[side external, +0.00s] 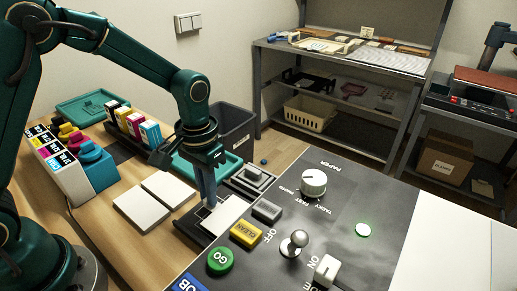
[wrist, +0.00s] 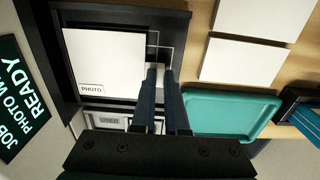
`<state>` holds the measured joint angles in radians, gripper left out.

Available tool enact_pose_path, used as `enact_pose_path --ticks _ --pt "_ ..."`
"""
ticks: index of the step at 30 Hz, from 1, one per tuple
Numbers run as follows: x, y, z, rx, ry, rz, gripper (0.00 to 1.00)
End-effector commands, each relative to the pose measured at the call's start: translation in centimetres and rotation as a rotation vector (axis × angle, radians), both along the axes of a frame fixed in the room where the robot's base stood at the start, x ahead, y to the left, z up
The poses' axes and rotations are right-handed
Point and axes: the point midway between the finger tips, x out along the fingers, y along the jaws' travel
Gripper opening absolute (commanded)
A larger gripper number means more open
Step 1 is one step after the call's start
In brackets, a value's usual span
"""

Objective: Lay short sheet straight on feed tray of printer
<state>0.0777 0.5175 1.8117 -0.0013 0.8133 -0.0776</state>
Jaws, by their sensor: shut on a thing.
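The short sheet, white with a "PHOTO" label (wrist: 105,60), is at the dark feed tray (wrist: 70,14) in the wrist view. Its edges run roughly along the tray's sides, and thin pale lines show on the tray beyond its right edge. In the side view the sheet (side external: 226,212) lies at the tray (side external: 190,229), partly behind my gripper. My gripper (wrist: 160,70) is shut at the sheet's right edge, with a small pale piece between the fingertips. The fingers hide the exact contact, and I cannot tell whether the sheet rests fully flat.
The printer panel (side external: 340,220) with knobs and buttons stands right of the tray. Two white pads (side external: 141,208) lie on the table to the left. A teal tray (wrist: 230,112), ink cartridges (side external: 130,122) and a dark bin (side external: 234,128) are nearby.

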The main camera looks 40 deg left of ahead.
Motion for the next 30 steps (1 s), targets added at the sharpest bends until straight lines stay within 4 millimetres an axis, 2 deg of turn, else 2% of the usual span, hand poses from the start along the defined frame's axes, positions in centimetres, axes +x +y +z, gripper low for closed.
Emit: enact_pose_path --ticks 3,14,15,16,17,26,30 --pt "0.0 0.0 -0.9 0.000 0.000 0.000 0.00" --pt "0.0 0.0 -1.2 0.000 0.000 0.000 0.00" --pt "0.0 0.0 -1.2 0.000 -0.001 0.000 0.23" --pt "0.0 0.0 -1.2 0.000 -0.001 -0.001 0.34" --pt "0.0 0.0 -1.2 0.000 -0.001 -0.001 0.41" --pt "0.0 0.0 -1.1 0.000 -0.001 -0.001 0.41" --pt "0.1 0.0 -0.2 0.000 -0.004 -0.001 0.41"
